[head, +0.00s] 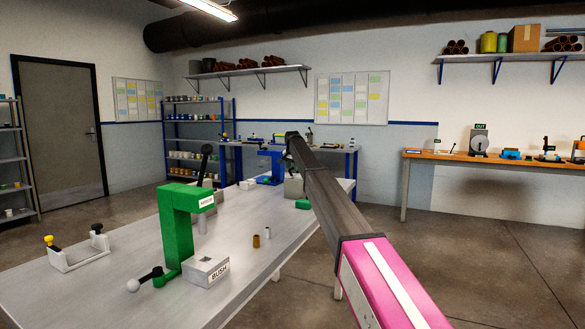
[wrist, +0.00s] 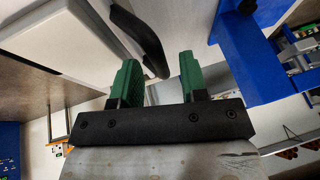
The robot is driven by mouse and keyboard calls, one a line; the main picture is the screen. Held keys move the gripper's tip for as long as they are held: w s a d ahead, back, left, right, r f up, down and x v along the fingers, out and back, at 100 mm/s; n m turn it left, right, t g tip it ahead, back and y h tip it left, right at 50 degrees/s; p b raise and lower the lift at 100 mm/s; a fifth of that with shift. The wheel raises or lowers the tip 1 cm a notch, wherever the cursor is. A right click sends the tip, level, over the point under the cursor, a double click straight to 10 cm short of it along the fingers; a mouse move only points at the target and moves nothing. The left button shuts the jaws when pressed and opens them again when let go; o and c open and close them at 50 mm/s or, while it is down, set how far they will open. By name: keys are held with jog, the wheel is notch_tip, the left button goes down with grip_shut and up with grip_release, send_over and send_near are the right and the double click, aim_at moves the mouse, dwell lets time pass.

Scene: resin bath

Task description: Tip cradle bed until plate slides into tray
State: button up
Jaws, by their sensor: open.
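My gripper (wrist: 158,62) shows in the wrist view with two green fingers apart. A black curved handle (wrist: 147,42) reaches down between the fingertips; I cannot tell whether it touches either finger. A pale box-like body (wrist: 55,30) lies to its left and a blue part (wrist: 262,62) to its right. In the head view my arm reaches toward a blue fixture (head: 270,166) and a grey block (head: 293,188) at the bench's far end; the arm hides my fingers there. I cannot clearly make out the cradle bed, plate or tray.
The metal bench (head: 120,285) carries a green press (head: 172,230), a block marked BUSH (head: 207,270), small bushings (head: 256,241) and a white holder (head: 78,255). A wooden-topped bench (head: 475,159) stands at right. Floor between them is clear.

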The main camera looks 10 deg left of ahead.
grip_shut()
jog(key=shift+r, duration=0.1)
jog(key=shift+s+d+r+m+t+y, duration=0.25)
jog(key=shift+d+r+t+y, duration=0.1)
jog(key=shift+d+r+y, duration=0.35)
jog(key=shift+s+d+r+m+t+y, duration=0.15)
jog(key=shift+s+d+r+t+y, duration=0.15)
jog(key=shift+d+r+y, duration=0.4)
jog(key=shift+s+d+r+m+t+y, duration=0.25)
jog(key=shift+d+r+t+y, duration=0.25)
jog(key=shift+d+y, duration=0.35)
jog(key=shift+s+d+r+m+t+y, duration=0.15)
jog(key=shift+s+d+r+t+y, duration=0.2)
jog(key=shift+d+r+y, duration=0.45)
jog(key=shift+s+d+f, duration=0.1)
jog(key=shift+d+f, duration=0.1)
jog(key=shift+d, duration=0.15)
jog(key=shift+s+d+f, duration=0.1)
jog(key=shift+s+d, duration=0.05)
